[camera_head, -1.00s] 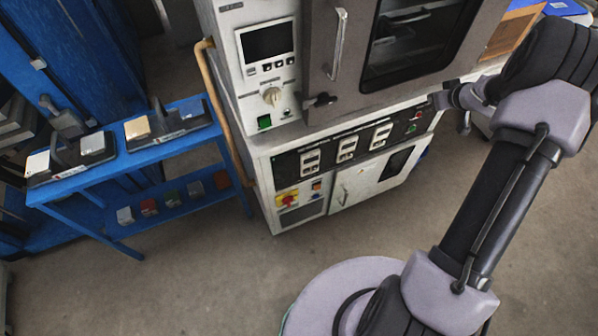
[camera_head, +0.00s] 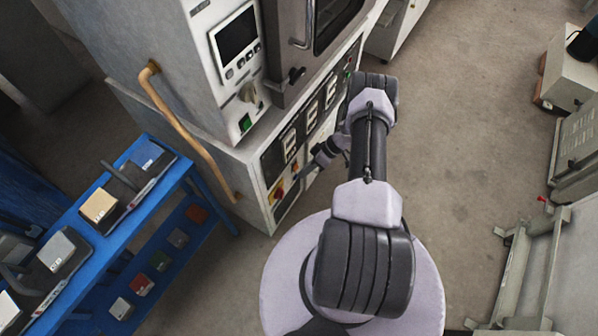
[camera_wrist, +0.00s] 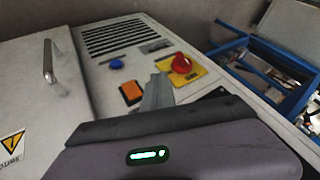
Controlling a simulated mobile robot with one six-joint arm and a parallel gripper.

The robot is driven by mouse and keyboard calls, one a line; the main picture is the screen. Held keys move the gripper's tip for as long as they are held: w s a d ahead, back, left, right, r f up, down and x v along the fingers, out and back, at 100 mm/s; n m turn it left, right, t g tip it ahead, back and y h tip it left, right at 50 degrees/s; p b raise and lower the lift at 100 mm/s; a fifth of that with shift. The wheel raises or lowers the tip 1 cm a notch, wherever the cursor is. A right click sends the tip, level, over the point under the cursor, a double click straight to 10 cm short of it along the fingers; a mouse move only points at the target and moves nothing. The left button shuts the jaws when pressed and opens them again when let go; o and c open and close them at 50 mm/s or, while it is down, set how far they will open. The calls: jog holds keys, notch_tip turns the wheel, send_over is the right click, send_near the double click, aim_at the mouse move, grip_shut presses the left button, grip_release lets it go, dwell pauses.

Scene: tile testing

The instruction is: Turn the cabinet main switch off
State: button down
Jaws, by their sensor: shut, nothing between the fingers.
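The main switch is a red rotary knob (camera_wrist: 181,63) on a yellow plate on the lower cabinet's front panel. In the head view the yellow plate and knob (camera_head: 276,193) are small, low at the cabinet's near left corner. My gripper (camera_wrist: 158,88) is shut and empty. In the wrist view its grey fingers point at the panel, just left of and below the knob. Whether they touch the knob or the panel, I cannot tell. In the head view my gripper (camera_head: 301,173) is right of and slightly above the switch, and small.
An orange rocker (camera_wrist: 131,92) and a blue button (camera_wrist: 117,64) sit beside the switch, with a vent grille (camera_wrist: 112,35) near them. A cabinet door handle (camera_wrist: 47,62) sticks out at left. A blue bench (camera_head: 178,180) stands left of the cabinet. Open floor (camera_head: 460,150) lies at right.

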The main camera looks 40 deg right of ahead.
aim_at(280, 194)
jog(key=a+f+b, duration=0.1)
jog(key=a+f, duration=0.2)
jog(key=a, duration=0.4)
